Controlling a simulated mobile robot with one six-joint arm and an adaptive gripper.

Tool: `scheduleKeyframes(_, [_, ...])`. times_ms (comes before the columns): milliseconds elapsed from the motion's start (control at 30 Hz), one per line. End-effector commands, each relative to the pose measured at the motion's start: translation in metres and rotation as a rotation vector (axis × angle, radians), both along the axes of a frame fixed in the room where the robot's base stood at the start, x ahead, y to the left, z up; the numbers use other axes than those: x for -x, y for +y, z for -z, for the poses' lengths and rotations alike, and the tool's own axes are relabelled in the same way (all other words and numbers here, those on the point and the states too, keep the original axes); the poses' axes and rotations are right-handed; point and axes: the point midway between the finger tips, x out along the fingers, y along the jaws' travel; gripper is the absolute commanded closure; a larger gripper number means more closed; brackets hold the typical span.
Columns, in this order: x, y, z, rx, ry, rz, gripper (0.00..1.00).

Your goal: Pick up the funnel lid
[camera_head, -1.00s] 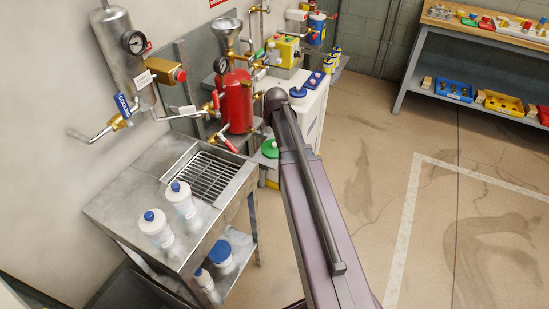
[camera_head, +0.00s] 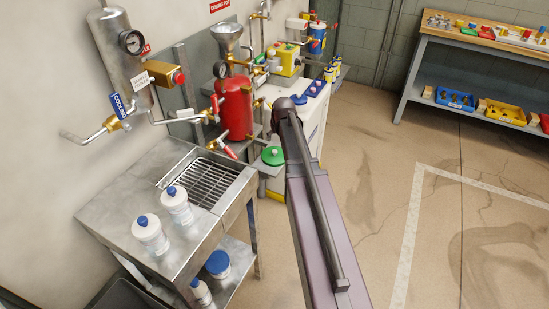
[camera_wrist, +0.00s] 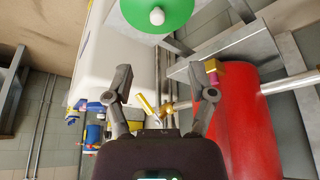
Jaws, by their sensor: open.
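The funnel lid looks to be the green disc with a small pale knob (camera_head: 273,155), beside the red tank on what looks like a small grey shelf. It also shows in the wrist view (camera_wrist: 145,12), cut by the top edge. My gripper (camera_wrist: 164,84) is open and empty, its two fingers apart below the lid in that picture and not touching it. In the head view my arm hides the gripper. A metal funnel (camera_head: 227,38) stands above the red tank (camera_head: 234,105).
The red tank (camera_wrist: 255,125) and brass fittings (camera_wrist: 165,106) are close to my right finger in the wrist view. A white cabinet (camera_head: 312,118) stands behind my arm. A steel table (camera_head: 118,205) holds two white bottles. Open floor lies to the right.

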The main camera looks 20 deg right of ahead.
Motion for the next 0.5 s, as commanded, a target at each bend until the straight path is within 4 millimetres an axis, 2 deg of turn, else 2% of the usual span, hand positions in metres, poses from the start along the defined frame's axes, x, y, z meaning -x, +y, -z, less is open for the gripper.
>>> scheduleKeyframes(500, [-0.016,-0.003,0.043,0.000,0.000,0.001,0.28])
